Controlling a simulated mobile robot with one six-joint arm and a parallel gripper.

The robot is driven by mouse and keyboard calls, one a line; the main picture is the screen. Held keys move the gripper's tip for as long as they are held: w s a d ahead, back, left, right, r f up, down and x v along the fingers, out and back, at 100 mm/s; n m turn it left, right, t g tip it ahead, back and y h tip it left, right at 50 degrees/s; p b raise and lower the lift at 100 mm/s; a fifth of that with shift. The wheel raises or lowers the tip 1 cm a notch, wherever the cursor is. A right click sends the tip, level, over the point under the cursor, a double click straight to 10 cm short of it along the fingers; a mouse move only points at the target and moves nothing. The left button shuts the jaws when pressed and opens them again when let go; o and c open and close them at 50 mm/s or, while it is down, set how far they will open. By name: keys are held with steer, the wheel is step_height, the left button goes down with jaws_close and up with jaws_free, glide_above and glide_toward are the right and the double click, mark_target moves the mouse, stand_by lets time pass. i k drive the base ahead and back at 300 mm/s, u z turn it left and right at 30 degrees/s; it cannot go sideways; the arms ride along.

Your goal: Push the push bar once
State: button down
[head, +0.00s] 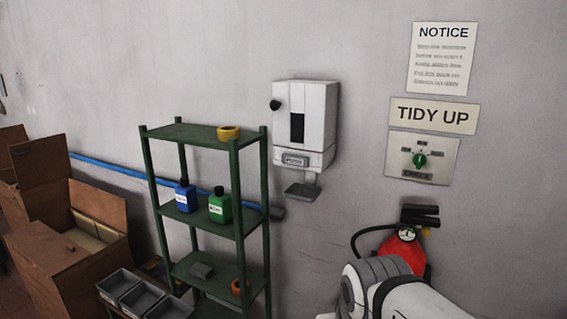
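A white dispenser (318,105) is fixed to the wall near the middle of the head view. It has a dark window in its front and a black round knob at its upper left. The push bar (294,160) is a grey piece low on its front with lettering too small to read surely. A small grey tray (302,191) sticks out below it. My gripper is not in view; only a white and grey part of my arm shows at the bottom right, well apart from the dispenser.
A green shelf (195,135) with bottles and a yellow tape roll (228,132) stands just left of the dispenser. A red fire extinguisher (417,256) is behind my arm. A panel with a green knob (420,160) is at right. Cardboard boxes (70,265) stand at left.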

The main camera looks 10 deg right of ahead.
mark_target(299, 161)
steer(key=i, duration=0.85)
steer(key=u, duration=0.05)
